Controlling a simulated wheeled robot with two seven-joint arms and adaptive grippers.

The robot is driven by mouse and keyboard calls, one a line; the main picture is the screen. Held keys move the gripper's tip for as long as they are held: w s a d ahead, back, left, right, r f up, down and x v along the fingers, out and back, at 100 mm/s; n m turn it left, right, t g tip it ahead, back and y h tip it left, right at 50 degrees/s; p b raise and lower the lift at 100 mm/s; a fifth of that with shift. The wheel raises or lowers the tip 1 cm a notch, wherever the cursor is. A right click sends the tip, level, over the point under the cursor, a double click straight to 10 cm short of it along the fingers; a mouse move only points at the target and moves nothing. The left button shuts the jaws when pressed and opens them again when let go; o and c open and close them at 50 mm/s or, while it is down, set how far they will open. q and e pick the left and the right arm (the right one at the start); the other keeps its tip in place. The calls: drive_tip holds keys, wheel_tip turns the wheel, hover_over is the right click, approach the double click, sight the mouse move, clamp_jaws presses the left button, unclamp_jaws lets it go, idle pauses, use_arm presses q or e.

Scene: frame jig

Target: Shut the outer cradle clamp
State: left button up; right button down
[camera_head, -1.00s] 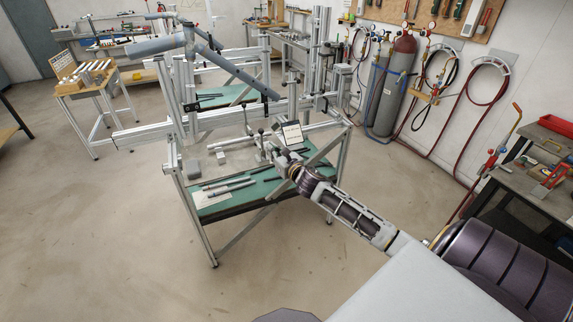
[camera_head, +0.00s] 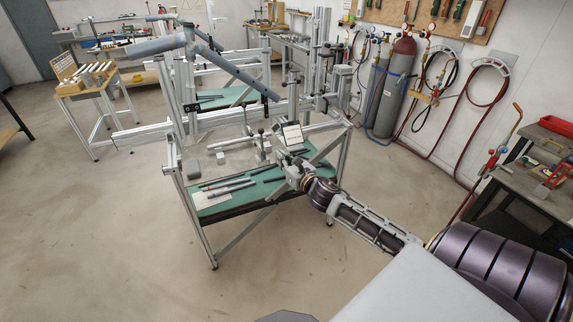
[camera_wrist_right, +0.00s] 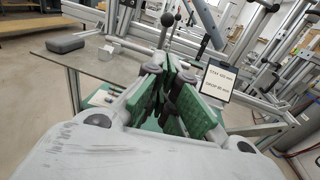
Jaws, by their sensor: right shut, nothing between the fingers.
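The jig stand carries a grey bicycle-like frame (camera_head: 235,75) above its aluminium rails. A clamp with a lever and dark ball knob (camera_head: 262,131) stands at the front of the jig. In the right wrist view a dark ball knob (camera_wrist_right: 167,20) on a thin lever rises just beyond my fingers. I cannot tell for certain which clamp is the outer one or whether it is closed. My right gripper (camera_head: 279,157) is in front of the jig, near the clamp. Its green-padded fingers (camera_wrist_right: 166,70) are together and empty, hiding what lies behind. My left gripper is out of view.
A printed card (camera_head: 292,134) stands beside my right gripper; it also shows in the wrist view (camera_wrist_right: 217,79). The jig's green shelf (camera_head: 268,187) holds loose tubes (camera_head: 228,187). A grey block (camera_head: 191,168) sits at the left. Open floor lies in front.

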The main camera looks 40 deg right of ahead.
drive_tip(key=shift+s, duration=1.35)
drive_tip(key=shift+a+m, duration=0.1)
drive_tip(key=shift+m, duration=0.3)
